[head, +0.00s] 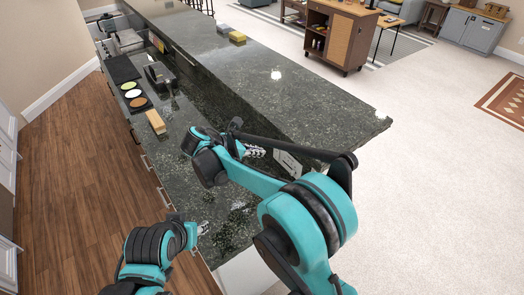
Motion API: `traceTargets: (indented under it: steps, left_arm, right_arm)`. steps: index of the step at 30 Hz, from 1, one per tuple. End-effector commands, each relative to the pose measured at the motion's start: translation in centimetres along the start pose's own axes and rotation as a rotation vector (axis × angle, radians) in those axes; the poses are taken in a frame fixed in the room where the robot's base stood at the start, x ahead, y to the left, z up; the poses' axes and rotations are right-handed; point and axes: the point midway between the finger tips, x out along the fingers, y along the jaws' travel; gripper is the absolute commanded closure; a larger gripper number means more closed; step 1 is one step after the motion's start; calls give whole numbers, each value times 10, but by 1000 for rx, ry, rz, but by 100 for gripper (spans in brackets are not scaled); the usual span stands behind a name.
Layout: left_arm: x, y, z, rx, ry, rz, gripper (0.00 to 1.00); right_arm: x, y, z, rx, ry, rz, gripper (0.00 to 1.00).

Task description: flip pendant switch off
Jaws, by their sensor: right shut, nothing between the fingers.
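A pale switch plate (288,164) is on the dark upright face between the lower counter and the raised bar top. My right arm's links cover part of it, and I cannot make out its switches or their positions. My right gripper (257,151) is shut and empty, just left of the plate; I cannot tell whether it touches the upright face. My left gripper (203,228) is low, over the near end of the lower counter. It is small and partly hidden behind its arm, so its fingers are unclear.
The raised granite bar top (300,105) lies behind the plate. A wooden block (155,122), round colored pieces on a dark board (130,93) and a dark holder (159,75) sit on the lower counter. Yellow sponges (237,38) lie on the bar top. Wood floor (75,190) is open at left.

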Motion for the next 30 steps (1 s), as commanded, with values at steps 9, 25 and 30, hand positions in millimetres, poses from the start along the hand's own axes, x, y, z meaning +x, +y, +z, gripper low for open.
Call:
traceTargets:
  steps: [9, 25, 30]
  left_arm:
    - [-20, 0, -14, 0, 1, 0, 60]
    - [-23, 0, -17, 0, 0, 0, 60]
    - [-23, 0, -17, 0, 0, 0, 60]
  right_arm:
    - [-65, 0, 18, 0, 0, 0, 100]
    - [-85, 0, 22, 0, 0, -1, 100]
    - [-84, 0, 22, 1, 0, -1, 100]
